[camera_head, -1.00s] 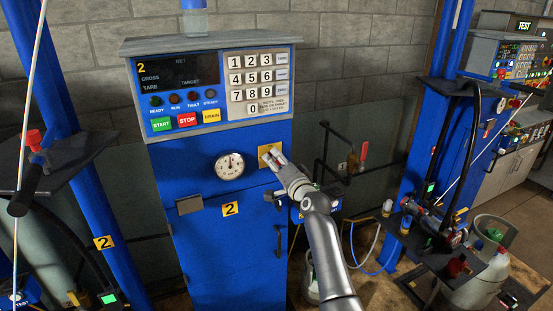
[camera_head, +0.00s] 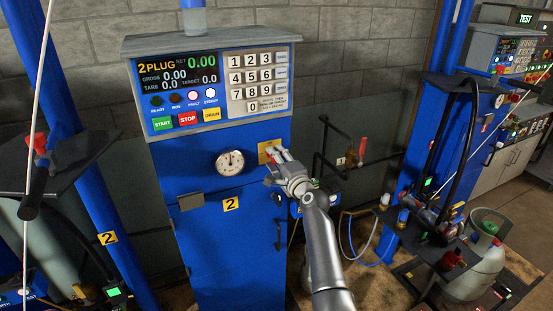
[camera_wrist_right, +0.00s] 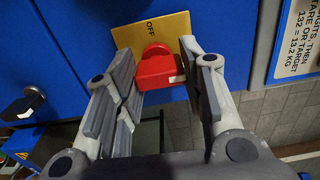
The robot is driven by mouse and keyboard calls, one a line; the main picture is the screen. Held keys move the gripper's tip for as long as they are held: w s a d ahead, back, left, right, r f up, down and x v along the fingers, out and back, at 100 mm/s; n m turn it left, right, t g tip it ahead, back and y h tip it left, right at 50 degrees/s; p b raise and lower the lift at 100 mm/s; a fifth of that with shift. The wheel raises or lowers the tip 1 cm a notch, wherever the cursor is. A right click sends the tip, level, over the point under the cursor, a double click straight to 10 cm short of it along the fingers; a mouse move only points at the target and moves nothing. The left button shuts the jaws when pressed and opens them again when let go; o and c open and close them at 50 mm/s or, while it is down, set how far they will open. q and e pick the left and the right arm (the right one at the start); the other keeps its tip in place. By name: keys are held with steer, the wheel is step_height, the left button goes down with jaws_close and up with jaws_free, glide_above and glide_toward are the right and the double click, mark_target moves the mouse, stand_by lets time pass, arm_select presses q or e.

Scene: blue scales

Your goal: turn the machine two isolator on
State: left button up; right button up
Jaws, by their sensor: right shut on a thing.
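The machine two isolator is a red knob (camera_wrist_right: 158,68) on a yellow plate (camera_wrist_right: 182,24) marked OFF. In the head view the plate (camera_head: 264,158) sits on the front of the blue machine two cabinet (camera_head: 190,240), right of the round gauge. My right gripper (camera_head: 276,160) is at the plate, its fingers on either side of the knob and shut on it. The fingers also frame the knob in the right wrist view (camera_wrist_right: 165,78). Machine two's display (camera_head: 178,73) is lit and reads 2 PLUG with zero values. My left gripper is not in view.
The keypad (camera_head: 258,78) and coloured buttons (camera_head: 187,119) are above the isolator. A red-handled valve on a pipe (camera_head: 362,148) stands to the right. Another blue station with a gas cylinder (camera_head: 482,255) is further right. A shelf with a red valve (camera_head: 38,143) is at the left.

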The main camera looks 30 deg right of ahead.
stand_by(0.3)
steer(key=o, duration=1)
steer(key=shift+s, duration=0.1)
steer(key=s, duration=1.1)
steer(key=shift+s+a, duration=0.35)
steer(key=shift+s, duration=0.05)
